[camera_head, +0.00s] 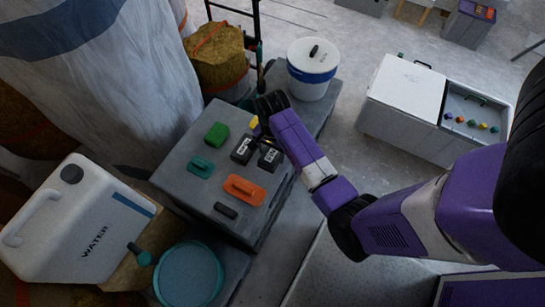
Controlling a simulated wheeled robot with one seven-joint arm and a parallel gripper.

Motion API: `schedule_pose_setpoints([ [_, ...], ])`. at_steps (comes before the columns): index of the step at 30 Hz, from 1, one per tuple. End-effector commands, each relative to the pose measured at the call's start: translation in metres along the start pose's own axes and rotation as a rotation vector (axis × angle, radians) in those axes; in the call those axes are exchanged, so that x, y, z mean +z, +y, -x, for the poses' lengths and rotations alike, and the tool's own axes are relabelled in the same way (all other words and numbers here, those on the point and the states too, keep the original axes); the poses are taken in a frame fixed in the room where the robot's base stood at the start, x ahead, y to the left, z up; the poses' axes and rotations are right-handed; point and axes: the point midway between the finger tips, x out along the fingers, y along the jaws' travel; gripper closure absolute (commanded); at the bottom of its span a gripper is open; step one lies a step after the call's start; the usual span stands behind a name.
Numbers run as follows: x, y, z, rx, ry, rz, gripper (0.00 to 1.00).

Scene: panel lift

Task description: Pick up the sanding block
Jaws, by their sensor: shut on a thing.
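My gripper (268,106) is dark and hangs over the far edge of the grey worktop. It is shut on a small yellow block (254,123), which shows only in part below and left of the jaws. I cannot tell for certain that this is the sanding block, or whether it is clear of the worktop. On the worktop are a green block (216,134), a teal piece with a handle (201,167), an orange piece with a handle (244,190) and a small black block (226,211).
Two black boxes with white labels (243,150) stand close to my gripper. A white bucket with a blue band (313,70) is behind it at the right. The grey worktop (180,198) has bare room at its front left. A white water can (80,225) stands left.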

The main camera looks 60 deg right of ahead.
Motion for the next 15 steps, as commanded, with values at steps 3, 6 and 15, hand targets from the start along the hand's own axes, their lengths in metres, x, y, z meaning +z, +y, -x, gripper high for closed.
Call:
schedule_pose_setpoints([
  [3,-0.001,-0.001,0.039,-0.006,0.003,-0.001,0.87],
  [6,-0.001,-0.001,0.067,-0.005,0.003,-0.001,0.87],
  [15,0.000,-0.001,0.132,-0.002,0.001,0.000,0.87],
])
